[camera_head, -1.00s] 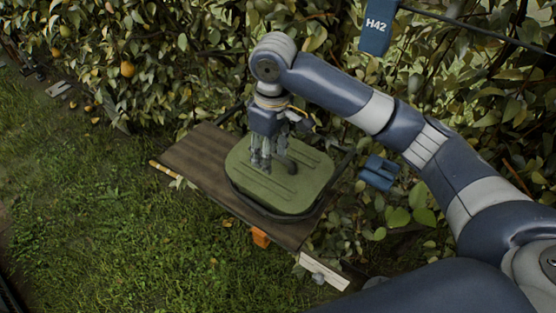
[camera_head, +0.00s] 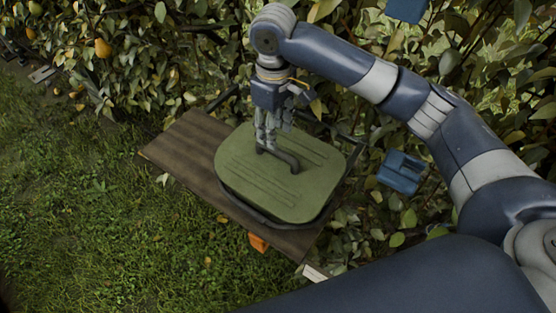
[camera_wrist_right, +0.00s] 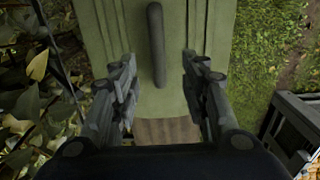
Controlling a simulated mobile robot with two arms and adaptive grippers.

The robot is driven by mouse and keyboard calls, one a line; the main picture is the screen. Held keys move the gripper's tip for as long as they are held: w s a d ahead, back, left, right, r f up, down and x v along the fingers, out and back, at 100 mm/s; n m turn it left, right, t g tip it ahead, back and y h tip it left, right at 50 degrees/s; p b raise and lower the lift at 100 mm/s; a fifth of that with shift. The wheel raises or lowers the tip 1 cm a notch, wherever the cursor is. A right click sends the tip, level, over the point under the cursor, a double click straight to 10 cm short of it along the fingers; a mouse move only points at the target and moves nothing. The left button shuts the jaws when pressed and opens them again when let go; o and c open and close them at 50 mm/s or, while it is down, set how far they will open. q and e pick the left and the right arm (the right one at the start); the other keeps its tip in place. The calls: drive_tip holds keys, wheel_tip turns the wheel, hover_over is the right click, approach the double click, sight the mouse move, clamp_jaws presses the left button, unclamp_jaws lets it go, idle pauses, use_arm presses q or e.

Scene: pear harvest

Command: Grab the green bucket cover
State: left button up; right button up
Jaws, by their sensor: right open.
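The green bucket cover (camera_head: 285,190) is a rounded rectangular lid with a dark handle (camera_head: 284,160) across its middle. It sits on a dark-rimmed bucket on a wooden board. My right gripper (camera_head: 267,147) points down at the cover by one end of the handle. In the right wrist view the right gripper (camera_wrist_right: 157,85) is open, with one finger on each side of the line of the handle (camera_wrist_right: 156,45). The handle lies between and slightly ahead of the fingers, and I see no finger touching it. The bucket's body is mostly hidden under the cover. My left gripper is not in view.
The wooden board (camera_head: 190,150) has bare room left of the bucket. Leafy branches with a pear (camera_head: 102,48) stand behind. A blue object (camera_head: 400,172) hangs to the right. An orange part (camera_head: 258,242) shows below the board. Grass (camera_head: 110,220) lies at left.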

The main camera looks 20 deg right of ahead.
sight(277, 149)
drive_tip(key=shift+s+f, duration=0.2)
drive_tip(key=shift+f, duration=0.4)
drive_tip(key=shift+s+f, duration=0.15)
drive_tip(key=shift+f, duration=0.4)
drive_tip(key=shift+a+f, duration=0.1)
drive_tip(key=shift+f, duration=0.25)
drive_tip(key=f, duration=0.1)
drive_tip(key=f+p, duration=0.1)
drive_tip(key=f, duration=0.1)
drive_tip(key=f+p, duration=0.1)
drive_tip(key=f, duration=0.1)
drive_tip(key=shift+w+d, duration=0.25)
drive_tip(key=shift+d, duration=0.15)
drive_tip(key=shift+f, duration=0.35)
drive_tip(key=shift+c, duration=0.5)
clamp_jaws()
